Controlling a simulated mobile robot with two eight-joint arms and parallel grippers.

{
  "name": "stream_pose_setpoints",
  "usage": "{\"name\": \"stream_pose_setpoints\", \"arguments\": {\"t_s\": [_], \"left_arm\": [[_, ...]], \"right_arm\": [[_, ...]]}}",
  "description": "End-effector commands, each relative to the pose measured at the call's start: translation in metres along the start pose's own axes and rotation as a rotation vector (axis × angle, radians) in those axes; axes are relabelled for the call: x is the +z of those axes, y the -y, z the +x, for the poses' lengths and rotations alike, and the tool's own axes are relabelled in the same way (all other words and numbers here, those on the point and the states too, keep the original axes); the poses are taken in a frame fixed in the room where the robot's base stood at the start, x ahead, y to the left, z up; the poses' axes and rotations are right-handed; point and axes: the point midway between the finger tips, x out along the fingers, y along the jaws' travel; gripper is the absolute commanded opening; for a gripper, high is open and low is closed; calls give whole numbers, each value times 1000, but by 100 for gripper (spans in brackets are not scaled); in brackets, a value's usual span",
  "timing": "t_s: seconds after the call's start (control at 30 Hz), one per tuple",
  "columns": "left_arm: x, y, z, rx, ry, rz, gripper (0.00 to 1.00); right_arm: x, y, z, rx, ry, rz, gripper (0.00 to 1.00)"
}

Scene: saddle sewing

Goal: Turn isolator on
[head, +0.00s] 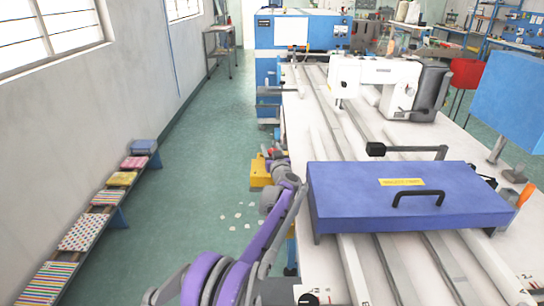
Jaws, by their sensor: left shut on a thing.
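The isolator (260,174) appears as a small yellow box low on the left side of the long table, with orange-red parts just above it. My purple left arm comes in from the bottom and reaches forward along the table's left side. My left gripper (274,158) is at the isolator, small and partly hidden by my own wrist. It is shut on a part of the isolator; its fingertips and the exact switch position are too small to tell. My right gripper is not in view.
The long white table (310,128) with metal rails fills the right. A blue box (350,200) with a black handle and a white sewing machine (372,72) stand on it. A low bench (120,216) with colourful fabrics lines the left wall. The green floor between is clear except for small pale scraps.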

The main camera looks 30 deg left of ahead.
Motion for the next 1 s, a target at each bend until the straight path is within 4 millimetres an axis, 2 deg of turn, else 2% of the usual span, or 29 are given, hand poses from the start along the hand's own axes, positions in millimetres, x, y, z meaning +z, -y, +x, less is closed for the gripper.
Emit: {"name": "stream_pose_setpoints", "arguments": {"t_s": [0.37,0.4,0.53,0.83,1.0], "left_arm": [[-1,0,-1,-19,2,3,0],[-1,0,-1,-19,2,3,59],[-1,0,-1,-19,2,2,82],[-1,0,-1,-19,2,2,82],[-1,-1,-17,-17,2,1,82]], "right_arm": [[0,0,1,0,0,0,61],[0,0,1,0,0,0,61],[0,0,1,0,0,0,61],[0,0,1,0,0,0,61],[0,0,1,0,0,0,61]]}}
